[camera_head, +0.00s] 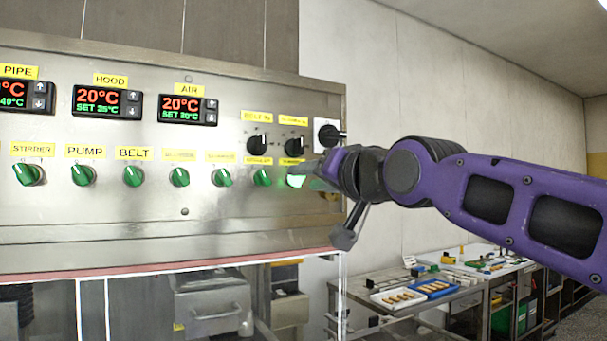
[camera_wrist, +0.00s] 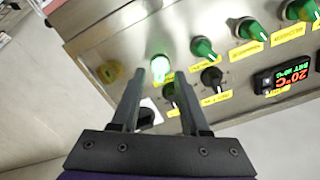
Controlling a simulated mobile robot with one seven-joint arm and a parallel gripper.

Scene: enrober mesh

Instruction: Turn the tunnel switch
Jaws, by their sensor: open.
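The control panel (camera_head: 120,215) carries a row of green rotary switches with yellow labels. The rightmost switch (camera_head: 296,181) glows bright green; the label above it is too small to read surely, so I cannot confirm it is the tunnel switch. In the wrist view the lit switch (camera_wrist: 159,68) lies just ahead of my gripper's fingertips, roughly between them. My gripper (camera_head: 316,172) is open and empty at the panel's right end; both fingers also show in the wrist view (camera_wrist: 158,84). Whether the fingers touch the switch I cannot tell. The knob's exact angle is washed out by its glow.
Unlit green switches (camera_head: 221,177) run to the left. Black knobs (camera_head: 258,145) sit above the row, with a white-plated black switch (camera_head: 327,134) beside them. Temperature displays (camera_head: 188,110) are at upper left. A bench with trays (camera_head: 400,297) stands behind at lower right.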

